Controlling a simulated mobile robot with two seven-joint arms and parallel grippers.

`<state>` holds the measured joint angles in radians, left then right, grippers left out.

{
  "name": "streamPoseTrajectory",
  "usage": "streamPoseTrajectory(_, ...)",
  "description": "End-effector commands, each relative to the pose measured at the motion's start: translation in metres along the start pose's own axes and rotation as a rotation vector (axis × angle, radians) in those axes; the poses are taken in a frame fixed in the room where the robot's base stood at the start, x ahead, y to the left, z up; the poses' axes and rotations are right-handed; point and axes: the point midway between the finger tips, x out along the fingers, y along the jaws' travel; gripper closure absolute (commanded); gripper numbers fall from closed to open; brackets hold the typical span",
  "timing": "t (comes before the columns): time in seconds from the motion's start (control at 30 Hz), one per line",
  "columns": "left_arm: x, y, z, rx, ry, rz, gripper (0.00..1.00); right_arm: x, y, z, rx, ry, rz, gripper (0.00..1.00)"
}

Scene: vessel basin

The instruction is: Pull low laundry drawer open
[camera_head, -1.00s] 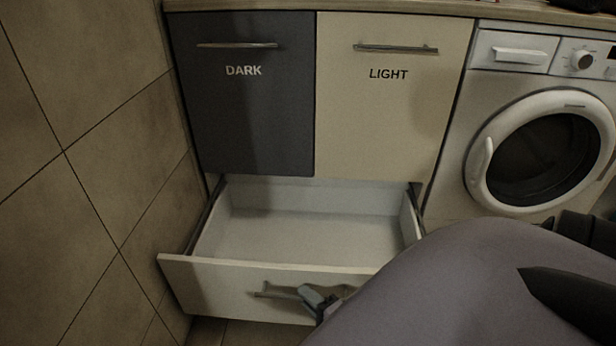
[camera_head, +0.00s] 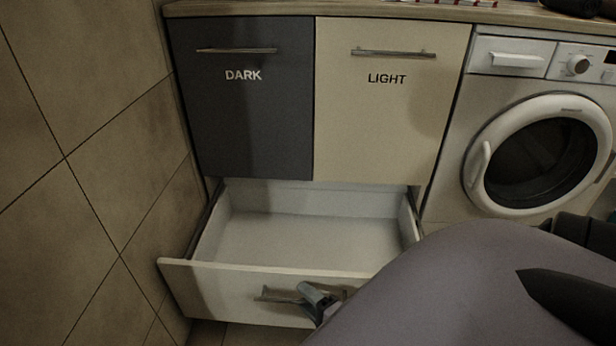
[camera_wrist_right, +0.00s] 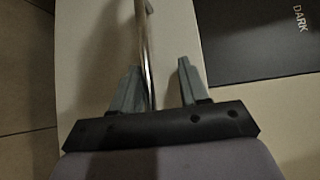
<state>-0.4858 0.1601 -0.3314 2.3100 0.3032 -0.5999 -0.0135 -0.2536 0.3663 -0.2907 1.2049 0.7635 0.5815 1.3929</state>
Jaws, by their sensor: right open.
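The low laundry drawer (camera_head: 215,286) stands pulled out below the two cabinet fronts, and its white inside is empty. Its bar handle (camera_head: 275,294) runs across the drawer front. My right gripper (camera_head: 312,292) is at the handle, and my own arm hides the right part of the drawer front. In the right wrist view my right gripper (camera_wrist_right: 160,82) is open, with the metal handle (camera_wrist_right: 146,45) between its fingers, nearer the left finger. My left gripper is not in view.
A dark front marked DARK (camera_head: 243,120) and a cream front marked LIGHT (camera_head: 388,130) are closed above the drawer. A washing machine (camera_head: 455,150) stands at right. A tiled wall (camera_head: 80,150) bounds the left side.

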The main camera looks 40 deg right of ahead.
Motion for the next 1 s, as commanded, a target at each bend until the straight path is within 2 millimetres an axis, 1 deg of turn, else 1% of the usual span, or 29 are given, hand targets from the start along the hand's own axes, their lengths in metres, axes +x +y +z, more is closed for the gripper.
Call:
streamPoseTrajectory(0.03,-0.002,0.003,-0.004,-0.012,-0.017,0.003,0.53,-0.002,-0.019,0.002,0.000,0.000,-0.014,0.64)
streamPoseTrajectory(0.1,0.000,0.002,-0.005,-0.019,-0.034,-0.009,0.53,-0.003,-0.034,0.004,-0.001,0.000,-0.019,0.64)
streamPoseTrajectory(0.2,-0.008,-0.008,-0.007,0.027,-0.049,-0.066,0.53,-0.005,-0.058,0.006,-0.003,0.001,-0.027,0.57)
streamPoseTrajectory(0.23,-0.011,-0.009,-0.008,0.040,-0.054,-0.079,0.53,-0.005,-0.065,0.006,-0.005,0.002,-0.029,0.49)
streamPoseTrajectory(0.27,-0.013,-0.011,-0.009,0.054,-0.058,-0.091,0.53,-0.006,-0.071,0.007,-0.006,0.002,-0.030,0.35)
streamPoseTrajectory(0.3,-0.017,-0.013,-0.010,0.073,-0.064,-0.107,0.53,-0.007,-0.080,0.008,-0.007,0.002,-0.031,0.25)
streamPoseTrajectory(0.43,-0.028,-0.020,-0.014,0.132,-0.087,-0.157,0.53,-0.011,-0.108,0.011,-0.011,0.001,-0.032,0.24)
streamPoseTrajectory(0.47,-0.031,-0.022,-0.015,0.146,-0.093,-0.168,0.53,-0.012,-0.115,0.012,-0.012,0.001,-0.032,0.24)
streamPoseTrajectory(0.5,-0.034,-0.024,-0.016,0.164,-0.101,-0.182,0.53,-0.013,-0.124,0.013,-0.013,0.001,-0.032,0.33)
streamPoseTrajectory(0.53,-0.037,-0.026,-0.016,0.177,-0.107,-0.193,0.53,-0.014,-0.130,0.014,-0.013,0.001,-0.032,0.61)
streamPoseTrajectory(0.57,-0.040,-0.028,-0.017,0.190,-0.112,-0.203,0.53,-0.016,-0.135,0.015,-0.012,0.001,-0.030,0.64)
streamPoseTrajectory(0.63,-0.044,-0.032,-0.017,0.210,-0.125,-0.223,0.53,-0.019,-0.146,0.018,-0.009,0.001,-0.023,0.64)
streamPoseTrajectory(0.8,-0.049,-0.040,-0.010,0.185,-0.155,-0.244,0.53,-0.024,-0.170,0.022,-0.007,0.002,-0.018,0.64)
streamPoseTrajectory(1.0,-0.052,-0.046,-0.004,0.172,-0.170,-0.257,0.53,-0.026,-0.183,0.024,-0.004,0.001,-0.013,0.64)
